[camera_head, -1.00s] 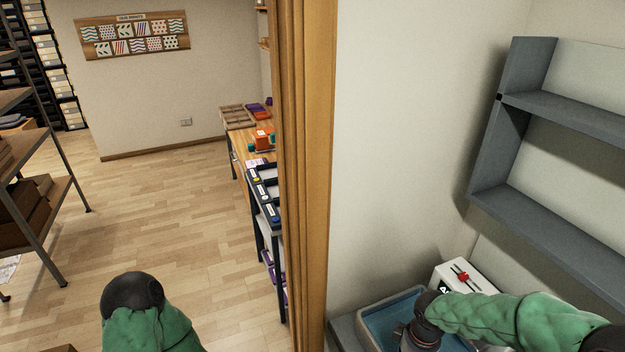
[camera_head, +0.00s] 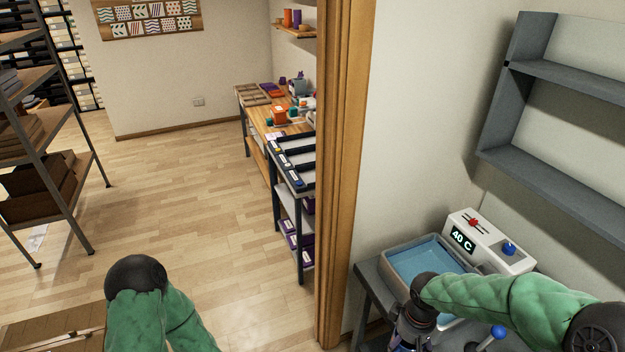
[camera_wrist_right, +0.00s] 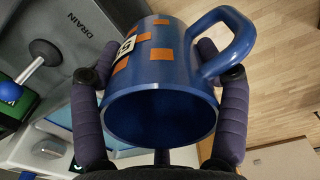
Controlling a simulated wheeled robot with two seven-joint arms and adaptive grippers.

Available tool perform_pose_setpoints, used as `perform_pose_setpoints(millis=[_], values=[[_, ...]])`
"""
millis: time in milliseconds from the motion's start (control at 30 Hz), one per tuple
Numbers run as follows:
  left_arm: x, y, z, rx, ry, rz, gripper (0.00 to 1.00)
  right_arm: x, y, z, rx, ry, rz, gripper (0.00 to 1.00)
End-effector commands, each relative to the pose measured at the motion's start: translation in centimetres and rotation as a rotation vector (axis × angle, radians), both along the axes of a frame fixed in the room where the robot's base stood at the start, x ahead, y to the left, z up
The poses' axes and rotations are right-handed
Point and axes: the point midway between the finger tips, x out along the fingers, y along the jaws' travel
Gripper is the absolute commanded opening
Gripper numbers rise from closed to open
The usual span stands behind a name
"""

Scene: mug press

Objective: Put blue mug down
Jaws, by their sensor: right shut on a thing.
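The blue mug (camera_wrist_right: 160,108) has orange squares and a pale label. It fills the middle of the right wrist view, its open rim towards the camera and its handle (camera_wrist_right: 226,42) at the upper right. My right gripper (camera_wrist_right: 160,85) is shut on the mug, with purple padded fingers on both sides. In the head view my right gripper (camera_head: 412,338) is at the bottom edge, in front of the water basin; the mug is not clearly seen there. My left arm shows at the bottom left of the head view, but its gripper is out of view.
The basin (camera_head: 388,262) of blue water stands by a white controller (camera_head: 490,243) reading 40 C. A lever with a blue knob (camera_head: 498,331) is at the bottom right. A grey surface marked DRAIN (camera_wrist_right: 85,25) shows in the wrist view. A door frame (camera_head: 345,170) stands left.

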Motion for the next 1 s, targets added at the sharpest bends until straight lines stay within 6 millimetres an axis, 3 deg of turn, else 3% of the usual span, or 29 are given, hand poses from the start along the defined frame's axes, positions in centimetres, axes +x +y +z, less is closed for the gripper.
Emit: perform_pose_setpoints(millis=[300,633,800,1000], values=[[0.0,0.0,-2.9,0.0,0.0,0.0,0.4,1.8,1.5,-3.4,0.001,-0.001,-0.123,0.28],[0.0,0.0,-7.4,0.0,0.0,-0.001,0.4,4.5,4.5,-9.0,0.001,0.001,-0.34,0.28],[0.0,0.0,-8.3,0.0,0.0,0.0,0.4,5.3,5.3,-10.3,0.0,-0.001,-0.409,0.28],[0.0,0.0,-8.4,0.0,-0.001,-0.001,0.4,5.5,5.5,-10.4,0.001,-0.002,-0.429,0.28]])
